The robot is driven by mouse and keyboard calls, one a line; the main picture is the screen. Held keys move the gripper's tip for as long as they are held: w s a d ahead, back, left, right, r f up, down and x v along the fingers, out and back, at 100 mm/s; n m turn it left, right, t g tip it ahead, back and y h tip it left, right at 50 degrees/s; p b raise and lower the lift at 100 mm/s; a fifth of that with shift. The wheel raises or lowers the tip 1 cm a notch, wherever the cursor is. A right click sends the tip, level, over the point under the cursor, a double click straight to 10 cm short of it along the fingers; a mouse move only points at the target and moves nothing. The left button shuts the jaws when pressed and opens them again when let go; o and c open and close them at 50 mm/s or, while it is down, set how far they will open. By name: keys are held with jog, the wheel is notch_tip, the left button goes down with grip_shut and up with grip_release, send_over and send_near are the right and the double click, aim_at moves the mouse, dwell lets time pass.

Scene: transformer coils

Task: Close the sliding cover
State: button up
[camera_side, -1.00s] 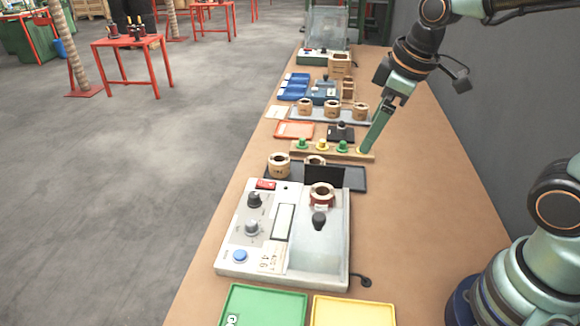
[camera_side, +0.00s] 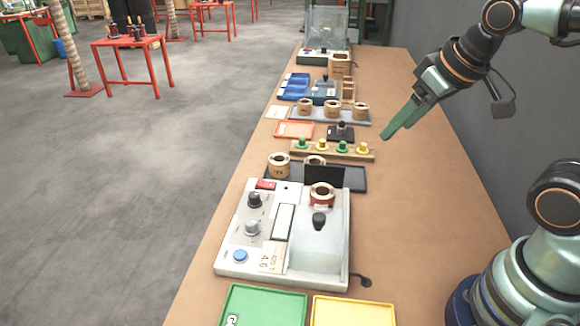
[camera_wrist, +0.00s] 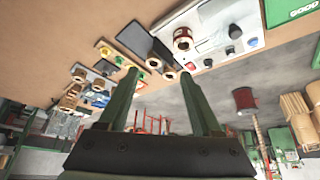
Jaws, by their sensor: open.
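A grey-white test unit (camera_side: 235,262) stands in the near middle of the bench in the side view. A coil with a dark red winding (camera_side: 322,197) sits on its right section, and a black knob (camera_side: 319,221) stands in front of the coil. The wrist view also shows the unit (camera_wrist: 222,20), the coil (camera_wrist: 183,41) and the panel (camera_wrist: 134,38). My gripper (camera_side: 391,133) is open and empty, in the air behind and right of the unit, touching nothing.
A wooden peg rack (camera_side: 325,154) with green and yellow pegs stands behind the unit. Loose coils (camera_side: 279,170) are near the panel. Green (camera_side: 235,292) and yellow (camera_side: 385,303) trays are in front. The bench's right side (camera_side: 420,220) is clear.

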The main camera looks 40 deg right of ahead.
jog(key=w+a+n+g, duration=0.2)
jog(key=a+n+g, duration=0.1)
jog(key=a+n, duration=0.45)
jog(key=n+g, duration=0.3)
jog(key=n, duration=0.7)
send_near(320, 216)
notch_tip(320, 216, down, 9)
jog(key=shift+s+a+r, duration=0.1)
jog(key=shift+s+r, duration=0.05)
grip_shut()
dwell(0.5)
